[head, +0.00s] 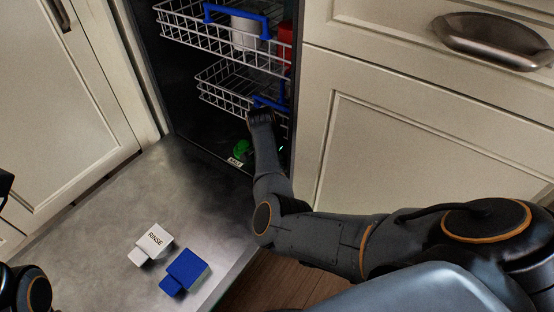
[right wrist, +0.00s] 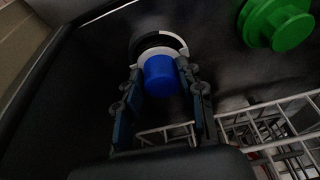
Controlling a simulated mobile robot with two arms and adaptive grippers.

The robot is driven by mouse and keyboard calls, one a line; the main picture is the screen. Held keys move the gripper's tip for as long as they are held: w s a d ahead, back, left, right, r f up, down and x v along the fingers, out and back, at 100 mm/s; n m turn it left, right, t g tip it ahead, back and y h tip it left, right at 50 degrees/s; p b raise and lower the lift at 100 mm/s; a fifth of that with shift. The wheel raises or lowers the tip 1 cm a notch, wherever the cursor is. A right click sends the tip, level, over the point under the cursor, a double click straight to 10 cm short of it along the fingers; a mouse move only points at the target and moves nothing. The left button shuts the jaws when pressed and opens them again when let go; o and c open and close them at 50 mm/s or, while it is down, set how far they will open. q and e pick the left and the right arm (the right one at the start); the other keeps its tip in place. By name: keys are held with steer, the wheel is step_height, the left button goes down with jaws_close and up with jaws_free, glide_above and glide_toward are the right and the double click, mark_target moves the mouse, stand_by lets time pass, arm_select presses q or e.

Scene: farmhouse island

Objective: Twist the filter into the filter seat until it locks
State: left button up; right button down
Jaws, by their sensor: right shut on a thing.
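The filter, with a round blue knob (right wrist: 160,84), shows in the right wrist view between the fingers of my right gripper (right wrist: 160,72). The gripper is shut on this knob. Around and behind the knob is a round seat ring (right wrist: 158,37), part white and part dark. I cannot tell how far the filter sits in it or how it is turned. In the head view my right arm reaches into the dark cabinet of the dishwasher, and its hand hides the filter and seat. My left gripper's fingers do not show.
A green cap (right wrist: 278,22) is near the seat, by a SALT label (head: 236,161). Wire racks (head: 215,92) with blue handles hang above. A white RINSE block (head: 154,240) and a blue block (head: 186,270) lie on the open door (head: 100,215). Cabinet fronts stand on both sides.

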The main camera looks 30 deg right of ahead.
steer(key=c, duration=0.7)
jaws_free()
steer(key=shift+c, duration=0.2)
steer(key=v, duration=1.2)
steer(key=shift+a+f, duration=0.1)
